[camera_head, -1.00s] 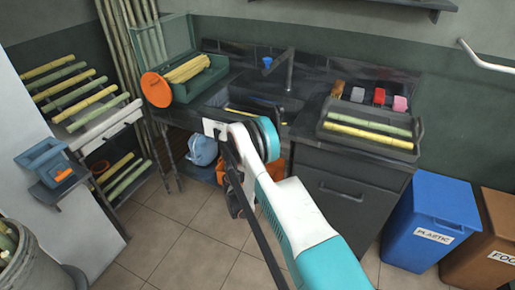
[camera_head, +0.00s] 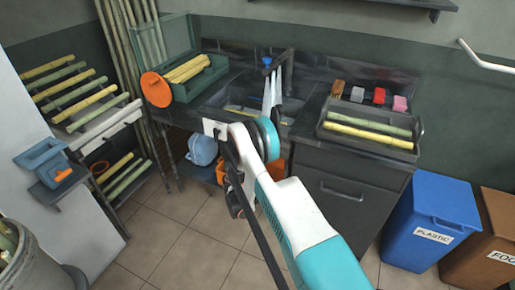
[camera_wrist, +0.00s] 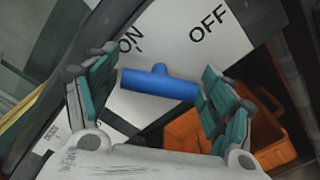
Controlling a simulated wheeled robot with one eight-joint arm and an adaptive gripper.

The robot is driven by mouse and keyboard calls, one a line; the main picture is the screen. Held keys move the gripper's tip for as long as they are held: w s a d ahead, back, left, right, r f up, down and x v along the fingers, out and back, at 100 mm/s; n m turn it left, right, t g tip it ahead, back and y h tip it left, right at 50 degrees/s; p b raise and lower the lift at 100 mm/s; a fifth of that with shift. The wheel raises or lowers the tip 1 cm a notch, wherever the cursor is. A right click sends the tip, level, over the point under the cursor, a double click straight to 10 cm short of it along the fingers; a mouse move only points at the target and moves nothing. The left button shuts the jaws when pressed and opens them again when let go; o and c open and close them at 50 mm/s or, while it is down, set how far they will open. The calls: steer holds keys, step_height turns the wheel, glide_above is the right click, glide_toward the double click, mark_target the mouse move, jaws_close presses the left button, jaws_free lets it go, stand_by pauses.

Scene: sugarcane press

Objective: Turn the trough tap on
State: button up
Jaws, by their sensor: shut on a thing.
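The trough tap's blue handle (camera_wrist: 160,84) lies between the teal fingers of my gripper (camera_wrist: 160,68) in the wrist view. The gripper is shut on the handle, across its length. A white plate (camera_wrist: 178,55) marked ON and OFF sits behind the handle; part of the ON lettering is cut off by the left finger. In the head view the plate (camera_head: 209,128) shows at the trough's front, and my arm hides the handle. The dark spout (camera_head: 288,68) stands at the back of the trough (camera_head: 228,98), with pale water (camera_head: 272,92) streaming down from it.
A green box with canes (camera_head: 200,82) stands left of the trough. A tray of canes (camera_head: 368,140) and several small coloured blocks lie on the right counter. An orange crate (camera_wrist: 268,135) is below the plate. Blue and brown bins stand at right; the floor is open.

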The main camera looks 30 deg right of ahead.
steer(key=shift+m, duration=0.9)
steer(key=o, duration=1.1)
steer(key=shift+d, duration=0.1)
